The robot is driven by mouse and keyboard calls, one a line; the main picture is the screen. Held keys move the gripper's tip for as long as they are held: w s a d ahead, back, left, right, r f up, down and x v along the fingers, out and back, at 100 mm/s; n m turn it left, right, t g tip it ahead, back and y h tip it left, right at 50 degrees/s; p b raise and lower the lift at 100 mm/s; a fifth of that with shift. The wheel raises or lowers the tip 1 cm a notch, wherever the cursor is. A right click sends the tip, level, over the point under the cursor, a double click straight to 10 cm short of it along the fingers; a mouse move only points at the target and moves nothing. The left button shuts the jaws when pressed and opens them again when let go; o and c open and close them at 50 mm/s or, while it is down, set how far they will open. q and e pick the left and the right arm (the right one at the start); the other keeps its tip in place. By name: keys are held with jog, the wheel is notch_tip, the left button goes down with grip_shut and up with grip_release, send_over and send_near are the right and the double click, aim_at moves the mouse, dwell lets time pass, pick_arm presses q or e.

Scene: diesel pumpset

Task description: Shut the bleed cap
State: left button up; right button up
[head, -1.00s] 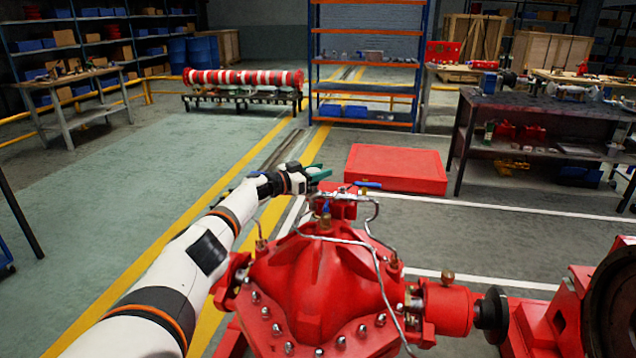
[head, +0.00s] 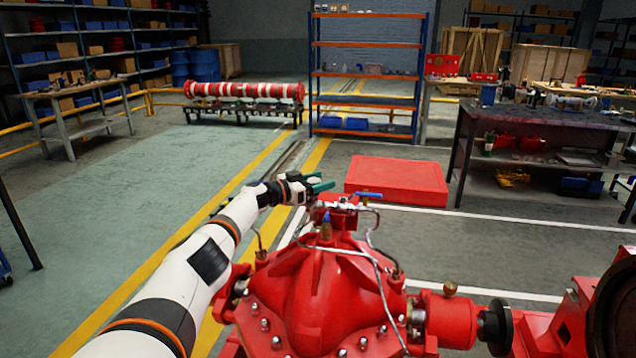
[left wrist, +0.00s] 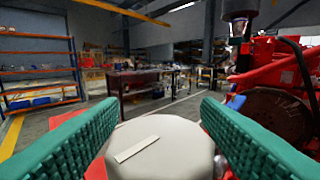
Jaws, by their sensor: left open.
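The red pump (head: 315,285) stands at the bottom centre of the head view, with a red block (head: 340,214) on top. A blue lever (head: 368,194) sits at the block's right and a blue fitting (head: 326,226) at its front. I cannot tell which small part is the bleed cap. My left gripper (head: 326,182) is open, its green fingers pointing right, just behind and left of the block. They appear apart from it. In the left wrist view its fingers (left wrist: 160,103) are spread. A blue part (left wrist: 235,101) and a metal fitting (left wrist: 240,45) show beyond the right finger. My right gripper is out of view.
Thin metal pipes (head: 375,270) loop over the pump. A low red box (head: 397,180) lies on the floor behind it. A dark workbench (head: 540,118) stands at right and a blue-orange shelf (head: 365,133) behind. The floor left of my arm is clear.

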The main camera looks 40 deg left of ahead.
pick_arm(q)
jog(key=shift+s+a+p, duration=0.25)
jog(key=shift+s+p, duration=0.15)
jog(key=shift+s, duration=0.2)
jog(key=v, duration=1)
jog(key=shift+s, duration=0.35)
jog(key=shift+s+a+f, duration=0.1)
